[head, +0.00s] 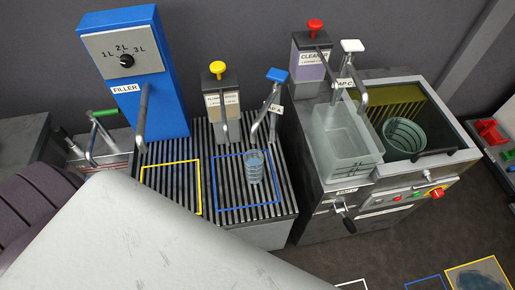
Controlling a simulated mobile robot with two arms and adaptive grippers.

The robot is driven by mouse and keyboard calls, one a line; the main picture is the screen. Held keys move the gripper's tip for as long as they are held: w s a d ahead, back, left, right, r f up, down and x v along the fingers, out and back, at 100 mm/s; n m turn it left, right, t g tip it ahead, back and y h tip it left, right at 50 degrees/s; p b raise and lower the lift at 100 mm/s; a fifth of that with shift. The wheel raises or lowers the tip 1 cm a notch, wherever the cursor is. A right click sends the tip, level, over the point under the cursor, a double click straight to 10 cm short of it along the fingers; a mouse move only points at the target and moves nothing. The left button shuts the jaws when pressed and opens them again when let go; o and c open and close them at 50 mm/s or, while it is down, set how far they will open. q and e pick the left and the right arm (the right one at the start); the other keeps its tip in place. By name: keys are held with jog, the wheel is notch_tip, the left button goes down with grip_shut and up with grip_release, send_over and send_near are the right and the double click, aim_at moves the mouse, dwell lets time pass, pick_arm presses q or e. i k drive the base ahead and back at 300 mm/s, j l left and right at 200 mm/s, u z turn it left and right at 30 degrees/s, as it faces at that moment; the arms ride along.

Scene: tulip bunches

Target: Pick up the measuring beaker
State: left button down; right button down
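A small clear, bluish measuring beaker (254,167) stands upright on the slatted grate, inside the blue square outline (247,207). It is below the blue-handled tap (275,85), toward the right side of the grate. Nothing holds it. Neither of my grippers shows in the head view. A large pale surface covers the lower left of the picture and hides what lies behind it.
A blue filler (155,80) with a dial stands behind the grate. A clear square container (345,140) and a basin holding a round clear vessel (404,135) are to the right. The yellow outline (170,163) is empty.

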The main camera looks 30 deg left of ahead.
aim_at(253, 159)
jog(key=k+j+u, duration=0.15)
jog(key=u, duration=0.6)
